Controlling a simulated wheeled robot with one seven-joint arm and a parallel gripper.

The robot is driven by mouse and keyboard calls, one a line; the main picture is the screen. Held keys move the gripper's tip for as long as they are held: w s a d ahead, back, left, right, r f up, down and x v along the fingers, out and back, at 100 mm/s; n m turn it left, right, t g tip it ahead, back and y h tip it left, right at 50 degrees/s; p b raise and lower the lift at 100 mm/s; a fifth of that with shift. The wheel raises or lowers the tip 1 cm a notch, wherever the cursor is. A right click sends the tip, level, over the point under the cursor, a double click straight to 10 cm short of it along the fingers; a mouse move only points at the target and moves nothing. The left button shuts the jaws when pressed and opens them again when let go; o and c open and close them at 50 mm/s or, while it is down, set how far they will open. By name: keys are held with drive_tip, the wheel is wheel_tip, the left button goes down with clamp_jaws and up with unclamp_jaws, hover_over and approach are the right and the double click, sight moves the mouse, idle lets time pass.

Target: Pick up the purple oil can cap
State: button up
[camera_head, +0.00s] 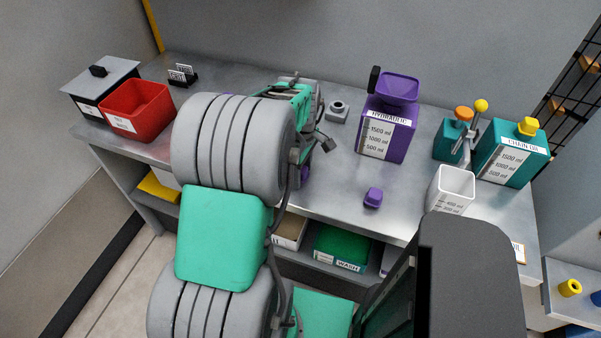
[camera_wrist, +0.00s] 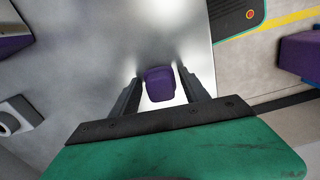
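The purple oil can cap (camera_head: 373,197) sits on the metal bench near its front edge, apart from the purple can. It also shows in the wrist view (camera_wrist: 159,84), centred ahead of my fingers. My gripper (camera_wrist: 160,76) is open, with one dark finger on each side of the cap in that view. In the head view my gripper (camera_head: 322,142) is up and to the left of the cap, with clear bench between them. The purple hydraulic oil can (camera_head: 389,131) stands behind the cap, with a purple funnel (camera_head: 399,87) on top.
A white measuring cup (camera_head: 451,190) stands right of the cap. Behind it is a teal chain oil can (camera_head: 512,152) with a yellow cap. A grey block with a hole (camera_head: 338,112) lies left of the purple can. A red bin (camera_head: 138,109) is far left. The bench around the cap is clear.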

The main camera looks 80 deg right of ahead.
clamp_jaws()
idle(0.3)
drive_tip(key=shift+r, duration=0.15)
